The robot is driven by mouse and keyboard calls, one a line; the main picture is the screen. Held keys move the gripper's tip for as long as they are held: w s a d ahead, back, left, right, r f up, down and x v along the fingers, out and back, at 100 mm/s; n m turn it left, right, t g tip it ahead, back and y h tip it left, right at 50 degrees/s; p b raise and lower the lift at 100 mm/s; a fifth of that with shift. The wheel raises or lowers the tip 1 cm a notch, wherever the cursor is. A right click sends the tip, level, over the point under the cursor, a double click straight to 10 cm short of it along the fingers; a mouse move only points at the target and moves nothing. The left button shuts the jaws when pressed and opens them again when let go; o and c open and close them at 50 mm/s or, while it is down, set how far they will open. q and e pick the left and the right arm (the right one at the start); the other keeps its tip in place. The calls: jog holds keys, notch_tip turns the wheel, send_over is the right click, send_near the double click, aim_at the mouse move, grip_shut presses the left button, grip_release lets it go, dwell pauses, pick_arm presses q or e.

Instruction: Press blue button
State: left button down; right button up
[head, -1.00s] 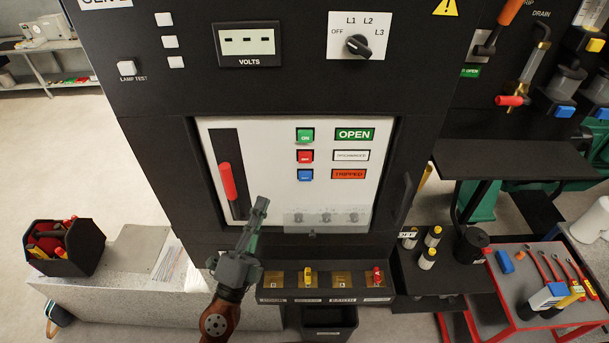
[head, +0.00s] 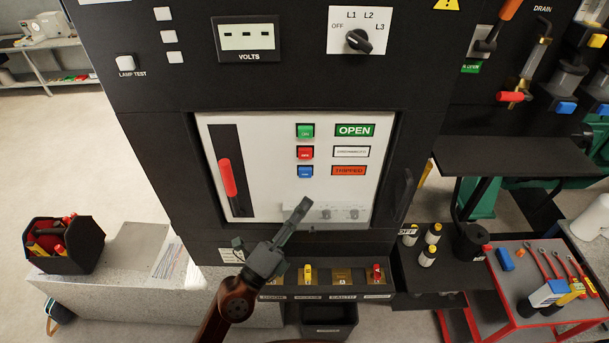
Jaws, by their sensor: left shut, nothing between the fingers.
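The blue button (head: 305,172) is the lowest of three stacked buttons on the white breaker panel (head: 270,140). A red button (head: 305,152) and a green button (head: 305,131) sit above it. My left gripper (head: 304,203) is shut and empty. Its tip points up at the panel and shows just below the blue button, with a gap between them in the picture. I cannot tell how far the tip is from the panel face. My right gripper is not in view.
A red lever handle (head: 228,178) stands in a slot left of the buttons. A clear cover (head: 340,214) sits low on the panel. Below it a shelf holds padlocks and tags (head: 308,273). A black bin (head: 65,246) is at left, a red tool cart (head: 540,285) at right.

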aim_at(305, 172)
pick_arm(q)
jog(key=w+b, duration=0.1)
jog(key=w, duration=0.5)
jog(key=shift+w+b, duration=0.3)
jog(key=shift+b, duration=0.1)
dwell(1.1)
jog(key=shift+w, duration=0.15)
jog(key=shift+w, duration=0.3)
